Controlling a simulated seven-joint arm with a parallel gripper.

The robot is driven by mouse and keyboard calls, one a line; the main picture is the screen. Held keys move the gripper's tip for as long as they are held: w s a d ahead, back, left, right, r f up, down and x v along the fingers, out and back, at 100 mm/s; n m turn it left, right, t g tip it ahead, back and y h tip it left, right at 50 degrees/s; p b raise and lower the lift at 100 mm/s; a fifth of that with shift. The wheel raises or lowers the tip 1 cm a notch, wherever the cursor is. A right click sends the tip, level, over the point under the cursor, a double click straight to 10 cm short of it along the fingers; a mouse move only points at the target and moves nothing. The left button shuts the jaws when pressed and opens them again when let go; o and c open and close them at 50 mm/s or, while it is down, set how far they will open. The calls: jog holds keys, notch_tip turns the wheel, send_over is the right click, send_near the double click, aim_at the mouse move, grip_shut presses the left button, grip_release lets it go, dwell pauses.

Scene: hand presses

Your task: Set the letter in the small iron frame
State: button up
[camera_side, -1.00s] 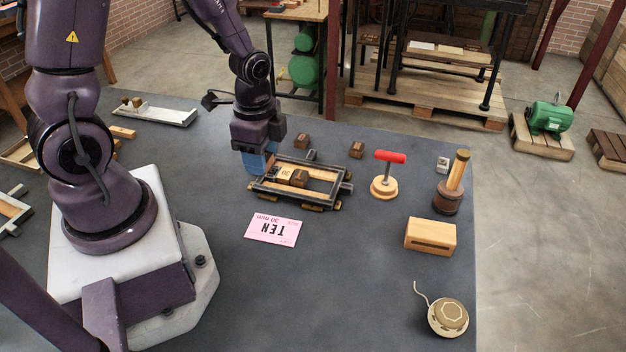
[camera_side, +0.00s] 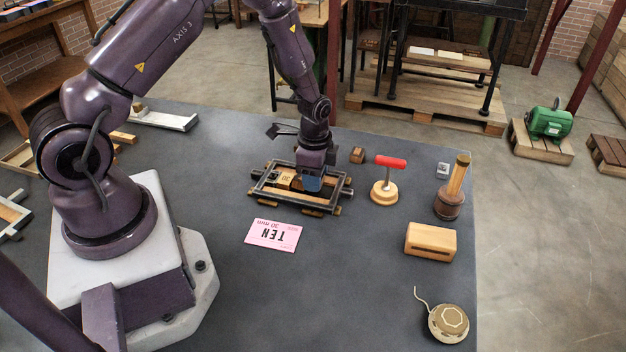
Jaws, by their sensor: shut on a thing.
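The small iron frame (camera_side: 330,208) lies on the grey bench top, dark bars around a pale wooden bed. A pale wooden block marked 30 (camera_side: 288,181) sits in its left part. My gripper (camera_side: 311,186), with blue fingers, reaches down into the right part of the frame. It is shut on a brown wooden letter block, which the fingers almost wholly hide. Another brown block (camera_side: 357,155) lies on the bench behind the frame. The pink card (camera_side: 273,234) reading TEN and 30 mm, upside down here, lies in front of the frame.
A red-handled tool on a round wooden base (camera_side: 384,192) stands right of the frame. Beyond it are a wooden-handled tool (camera_side: 450,200), a wooden block with a slot (camera_side: 430,241) and a round corded puck (camera_side: 449,323). The bench in front of the card is clear.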

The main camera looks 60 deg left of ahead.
jog(key=shift+s+f, duration=0.4)
jog(key=shift+f, duration=0.35)
jog(key=shift+c, duration=0.3)
jog(key=shift+f, duration=0.15)
jog(key=shift+w+f, duration=0.1)
jog(key=shift+f, duration=0.25)
jog(key=o, duration=0.8)
jog(key=shift+w, duration=0.1)
jog(key=shift+o, duration=0.6)
notch_tip(320, 180, up, 13)
jog(key=s+d+r+n+t, duration=0.1)
jog(key=s+d+r+n, duration=0.15)
jog(key=r, duration=0.75)
jog(key=s+d+r+n+t, duration=0.2)
jog(key=s+d+r+n, duration=0.1)
jog(key=s+r, duration=0.3)
jog(key=s+d+r+n+t, duration=0.2)
jog(key=s+r, duration=0.4)
jog(key=s, duration=0.3)
jog(key=shift+d+r+n, duration=0.4)
jog(key=shift+d+n, duration=0.35)
jog(key=shift+d, duration=0.35)
